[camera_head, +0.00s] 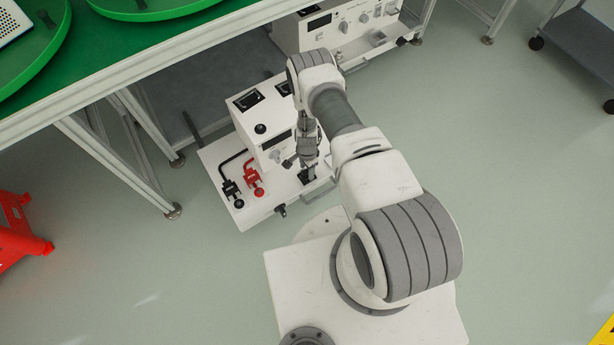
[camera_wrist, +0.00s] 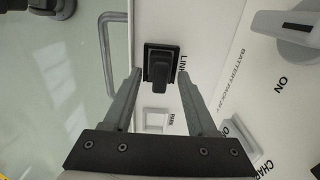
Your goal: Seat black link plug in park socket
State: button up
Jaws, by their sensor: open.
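The black link plug (camera_wrist: 160,82) sits in a black socket base beside the LINK label in the wrist view. My gripper (camera_wrist: 159,74) is open, with one finger on each side of the plug. I cannot tell whether either finger touches it. The park socket (camera_wrist: 155,121) appears as a small pale square recess with a label beside it, between the fingers and nearer the gripper's body; it looks empty. In the head view my gripper (camera_head: 308,170) is over the front ledge of the white unit, and it partly hides the plug.
The white unit (camera_head: 222,157) carries a black connector (camera_head: 231,190) and a red connector (camera_head: 253,178) left of my gripper. A rotary knob (camera_wrist: 286,24) marked ON and a pale switch (camera_wrist: 241,138) are at right in the wrist view. A metal handle (camera_wrist: 105,45) runs along the left edge.

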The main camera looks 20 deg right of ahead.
jog(key=shift+f, duration=0.55)
grip_shut()
jog(key=shift+r, duration=0.1)
